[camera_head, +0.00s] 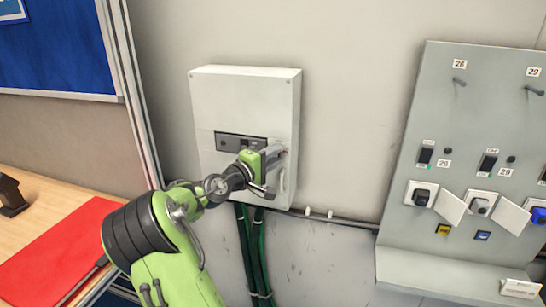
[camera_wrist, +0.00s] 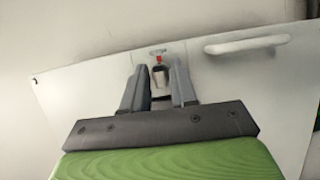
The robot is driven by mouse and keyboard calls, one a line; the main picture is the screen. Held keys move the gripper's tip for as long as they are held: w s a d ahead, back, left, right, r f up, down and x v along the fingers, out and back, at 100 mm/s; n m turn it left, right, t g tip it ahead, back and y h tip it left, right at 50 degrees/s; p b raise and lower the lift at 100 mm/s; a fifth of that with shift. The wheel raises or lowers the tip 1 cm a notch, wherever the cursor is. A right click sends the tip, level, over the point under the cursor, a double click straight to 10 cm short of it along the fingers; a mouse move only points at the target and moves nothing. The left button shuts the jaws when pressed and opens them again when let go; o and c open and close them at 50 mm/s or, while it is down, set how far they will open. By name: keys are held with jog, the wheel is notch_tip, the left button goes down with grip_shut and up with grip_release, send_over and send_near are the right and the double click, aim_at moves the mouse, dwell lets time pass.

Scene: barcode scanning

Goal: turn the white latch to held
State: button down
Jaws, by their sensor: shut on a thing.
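A white wall box (camera_head: 245,88) hangs on the wall, and its front fills much of the wrist view (camera_wrist: 225,85). My gripper (camera_head: 275,156) is at the right part of the box's front. In the wrist view my gripper (camera_wrist: 160,68) has its two grey fingers on either side of a small pale latch (camera_wrist: 161,76), shut on it. A small red mark (camera_wrist: 159,59) shows just beyond the latch. The fingers hide the latch's sides, and its exact angle is hard to tell. In the head view my gripper hides the latch.
A white bar handle (camera_wrist: 247,44) sticks out of the box beside my fingers; it also shows in the head view (camera_head: 284,182). A dark panel (camera_head: 238,143) is left of my gripper. Green cables (camera_head: 255,250) hang below. A grey switch panel (camera_head: 440,120) stands right.

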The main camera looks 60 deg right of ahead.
jog(key=c, duration=1.2)
grip_release()
jog(key=shift+o, duration=0.2)
jog(key=v, duration=1.5)
jog(key=shift+a+p, duration=0.3)
jog(key=shift+a, duration=0.1)
jog(key=shift+f, duration=0.15)
